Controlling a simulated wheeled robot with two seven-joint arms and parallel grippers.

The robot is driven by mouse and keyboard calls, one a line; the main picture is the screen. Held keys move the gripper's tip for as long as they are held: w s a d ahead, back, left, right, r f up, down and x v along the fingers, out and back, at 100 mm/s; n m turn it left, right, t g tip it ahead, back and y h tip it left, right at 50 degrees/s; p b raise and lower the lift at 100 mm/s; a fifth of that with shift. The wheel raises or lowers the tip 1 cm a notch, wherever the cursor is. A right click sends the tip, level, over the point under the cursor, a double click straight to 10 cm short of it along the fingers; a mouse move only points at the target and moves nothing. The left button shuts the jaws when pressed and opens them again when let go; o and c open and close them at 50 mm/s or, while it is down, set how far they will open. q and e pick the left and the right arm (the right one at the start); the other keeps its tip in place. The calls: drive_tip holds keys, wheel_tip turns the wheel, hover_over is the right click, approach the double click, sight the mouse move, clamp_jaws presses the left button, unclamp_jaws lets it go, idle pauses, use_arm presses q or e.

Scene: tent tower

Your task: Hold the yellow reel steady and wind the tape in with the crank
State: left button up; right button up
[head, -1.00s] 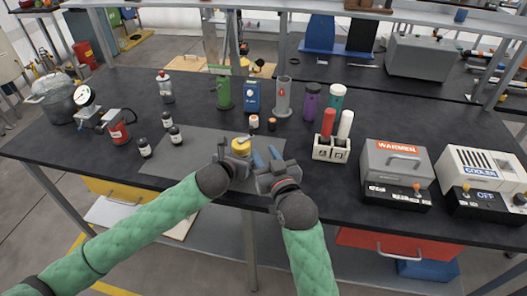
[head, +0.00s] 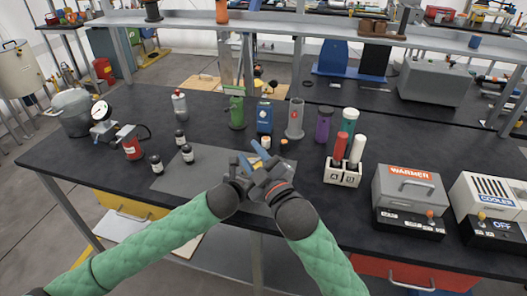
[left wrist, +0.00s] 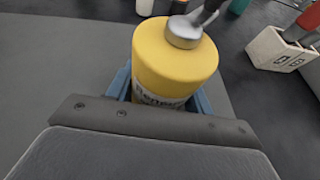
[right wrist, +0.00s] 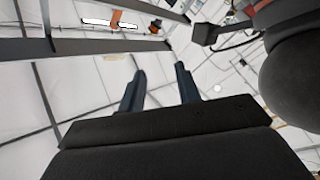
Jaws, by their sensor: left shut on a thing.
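The yellow reel (left wrist: 172,62) stands upright between the blue fingers of my left gripper (left wrist: 162,92) in the left wrist view, with a printed label low on its side. A round grey crank hub (left wrist: 184,34) sits on its top, with a dark arm reaching off toward the upper right; the crank's end is out of frame. In the head view my right gripper (head: 250,157) is beside my left one and hides the reel. In the right wrist view its two blue fingers (right wrist: 160,85) are apart, with nothing between them. I see no tape clearly.
Green, blue, grey and purple containers (head: 323,124) line the back. A white holder (head: 342,172), the warmer (head: 408,190) and the cooler (head: 487,200) stand to the right.

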drive_tip(key=w+d+f+n+g+y, duration=0.15)
drive_tip(key=d+f+n+g, duration=0.35)
drive_tip(key=n, duration=1)
drive_tip(key=w+d+f+n+y, duration=0.1)
drive_tip(key=d+f+n+y, duration=0.15)
drive_tip(key=d+n, duration=0.85)
drive_tip(key=w+a+n, duration=0.1)
drive_tip(key=w+a, duration=0.2)
drive_tip(key=a, duration=0.1)
drive_tip(key=w+a+n, duration=0.2)
drive_tip(key=w+a, duration=0.1)
drive_tip(key=a, duration=0.1)
drive_tip(key=w+a+n, duration=0.1)
drive_tip(key=w+a, duration=0.1)
drive_tip(key=a, duration=0.2)
drive_tip(key=shift+w+a+f+h, duration=0.2)
drive_tip(key=shift+w+a+h, duration=0.2)
clamp_jaws()
